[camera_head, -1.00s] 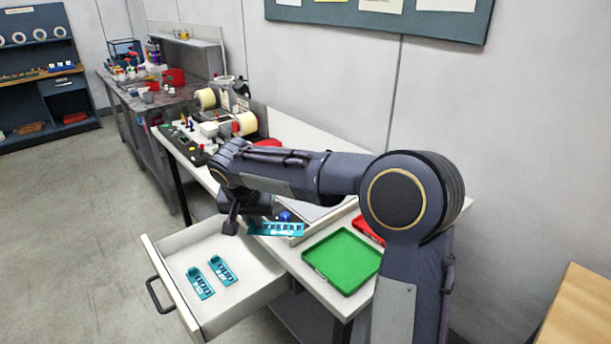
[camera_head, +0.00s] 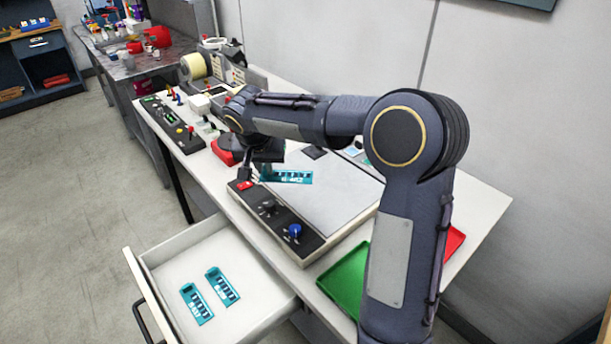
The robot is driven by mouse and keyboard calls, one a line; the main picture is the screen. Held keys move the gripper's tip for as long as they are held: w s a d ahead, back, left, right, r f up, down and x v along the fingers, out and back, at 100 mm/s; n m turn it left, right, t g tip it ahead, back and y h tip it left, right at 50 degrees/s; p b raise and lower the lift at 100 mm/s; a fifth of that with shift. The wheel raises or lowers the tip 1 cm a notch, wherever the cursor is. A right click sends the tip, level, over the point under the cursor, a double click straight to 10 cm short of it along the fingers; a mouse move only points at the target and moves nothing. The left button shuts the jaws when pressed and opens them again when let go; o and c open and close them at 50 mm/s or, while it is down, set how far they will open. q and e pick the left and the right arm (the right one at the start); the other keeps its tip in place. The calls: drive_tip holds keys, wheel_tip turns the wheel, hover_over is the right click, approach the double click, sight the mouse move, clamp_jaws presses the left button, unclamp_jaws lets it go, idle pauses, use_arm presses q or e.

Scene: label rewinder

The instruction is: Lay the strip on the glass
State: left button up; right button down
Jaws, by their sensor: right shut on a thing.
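A teal strip (camera_head: 287,176) with a row of pale and dark windows is in the grip of my right gripper (camera_head: 259,172). The strip hangs over the left part of a pale glass panel (camera_head: 325,205); I cannot tell whether it touches. The glass is set in a box with a dark control strip along its front left. My right arm crosses above the glass and hides part of its far side. Two more teal strips lie in the open drawer, one on the left (camera_head: 197,303) and one on the right (camera_head: 222,285). My left gripper is not in view.
The open drawer (camera_head: 165,255) juts out at the front left. The control strip carries a blue knob (camera_head: 295,231), a black knob (camera_head: 268,207) and a red switch (camera_head: 245,185). A green tray (camera_head: 345,280) and a red tray (camera_head: 454,241) sit to the right. The rewinder with a yellowish roll (camera_head: 193,67) stands behind.

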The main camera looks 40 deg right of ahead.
drive_tip(key=d+f+p, duration=0.1)
drive_tip(key=d+f, duration=0.1)
drive_tip(key=d, duration=0.1)
drive_tip(key=d+f+p, duration=0.1)
drive_tip(key=d+f, duration=0.1)
drive_tip(key=d, duration=0.1)
drive_tip(key=d+f+p, duration=0.1)
drive_tip(key=d+f, duration=0.2)
drive_tip(key=shift+w+d, duration=0.1)
drive_tip(key=shift+d, duration=0.15)
drive_tip(key=shift+d+f, duration=0.4)
drive_tip(key=shift+f, duration=0.05)
drive_tip(key=f, duration=0.3)
drive_tip(key=shift+d+f+p, duration=0.15)
drive_tip(key=shift+d+p, duration=0.05)
drive_tip(key=shift+p, duration=0.2)
drive_tip(key=shift+f, duration=0.1)
drive_tip(key=shift+f, duration=0.1)
drive_tip(key=shift+f+b, duration=0.1)
drive_tip(key=shift+b, duration=0.2)
drive_tip(key=c, duration=1.5)
unclamp_jaws()
